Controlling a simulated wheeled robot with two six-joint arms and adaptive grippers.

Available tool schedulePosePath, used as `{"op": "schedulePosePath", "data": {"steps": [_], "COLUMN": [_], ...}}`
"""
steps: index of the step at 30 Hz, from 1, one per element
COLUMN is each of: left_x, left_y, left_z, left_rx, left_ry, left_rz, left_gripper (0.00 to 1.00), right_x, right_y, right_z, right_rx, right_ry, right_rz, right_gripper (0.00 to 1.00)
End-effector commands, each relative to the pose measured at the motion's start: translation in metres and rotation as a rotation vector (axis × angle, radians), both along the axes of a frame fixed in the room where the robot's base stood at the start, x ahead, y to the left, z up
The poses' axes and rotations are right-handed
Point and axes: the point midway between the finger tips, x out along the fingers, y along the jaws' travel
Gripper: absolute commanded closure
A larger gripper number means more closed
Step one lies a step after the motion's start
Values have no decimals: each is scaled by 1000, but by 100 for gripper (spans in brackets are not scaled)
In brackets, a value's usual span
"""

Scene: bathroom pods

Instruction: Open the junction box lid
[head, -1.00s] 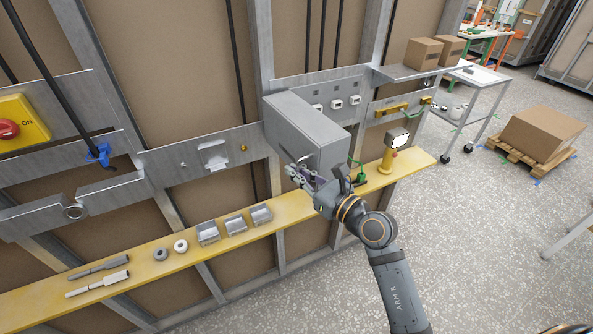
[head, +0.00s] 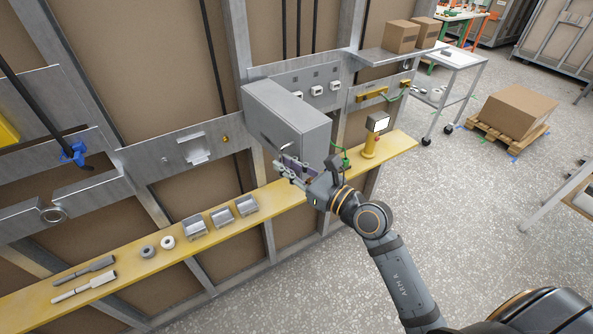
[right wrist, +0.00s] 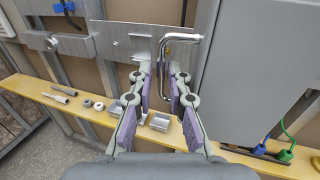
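The grey junction box (head: 300,120) is mounted on the metal frame above the yellow shelf in the head view. Its lid looks closed. In the right wrist view the box (right wrist: 255,75) fills the right side, and a bent silver handle (right wrist: 161,70) stands out from its face. My right gripper (head: 283,163) is in front of the box's lower face. In the right wrist view its fingers (right wrist: 162,75) are parted on either side of the handle, with a gap visible; I see no firm grip. My left gripper is not in view.
The yellow shelf (head: 180,262) below carries grey brackets, rings and two rod-like tools. A yellow post with a screen (head: 374,135) stands right of the box, near green and blue connectors (right wrist: 285,156).

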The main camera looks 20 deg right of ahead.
Motion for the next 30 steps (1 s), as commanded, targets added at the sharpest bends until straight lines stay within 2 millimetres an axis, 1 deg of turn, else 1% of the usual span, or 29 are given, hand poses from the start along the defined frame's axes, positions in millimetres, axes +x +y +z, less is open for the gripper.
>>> {"op": "schedulePosePath", "data": {"steps": [1,5,9,12,18,30], "left_x": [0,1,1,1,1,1], "left_y": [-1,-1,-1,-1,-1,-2], "left_z": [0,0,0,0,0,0], "left_rx": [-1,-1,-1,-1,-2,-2], "left_ry": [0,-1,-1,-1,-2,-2], "left_rz": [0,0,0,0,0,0], "left_gripper": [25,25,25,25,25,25], "right_x": [-8,-25,-34,-39,-44,-44], "right_y": [-5,-13,-23,-25,-26,-26], "right_z": [-2,-2,-3,-2,0,0], "right_rx": [-10,-9,-12,-8,-1,1], "right_ry": [3,3,7,5,1,1], "right_rz": [1,6,-9,-7,1,1], "right_gripper": [84,84,84,84,84,84]}}
